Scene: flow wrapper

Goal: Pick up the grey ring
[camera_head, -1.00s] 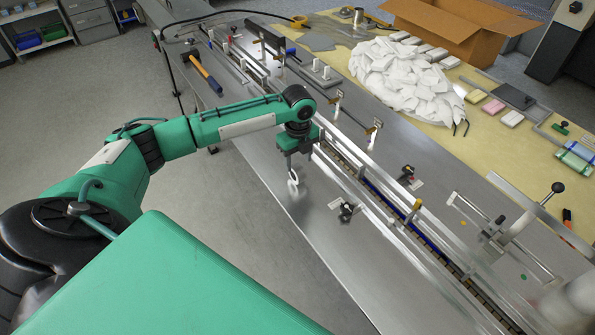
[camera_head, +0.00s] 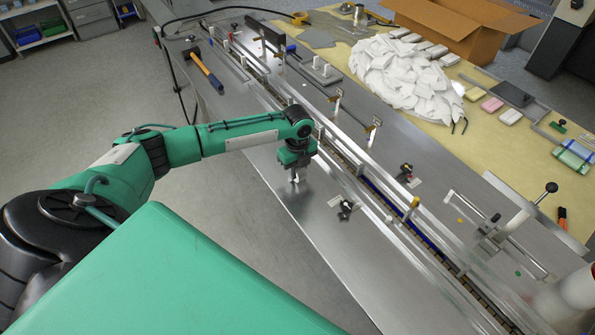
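My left gripper (camera_head: 295,177) points down just above the steel table top (camera_head: 275,192), on the near side of the long conveyor rails. Its fingers are mostly hidden under the green wrist. A small pale patch shows at the fingertips, where the ring stood in the earlier frame. The grey ring itself is almost fully hidden by the gripper, and I cannot tell whether the fingers are open or shut on it. My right gripper is not in view.
The conveyor rails (camera_head: 385,205) run just right of the gripper. A small black-knobbed clamp (camera_head: 346,208) stands to its lower right. A hammer (camera_head: 205,70) lies at the table's far left. A white heap (camera_head: 405,80) lies on the yellow mat. The steel near the front edge is clear.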

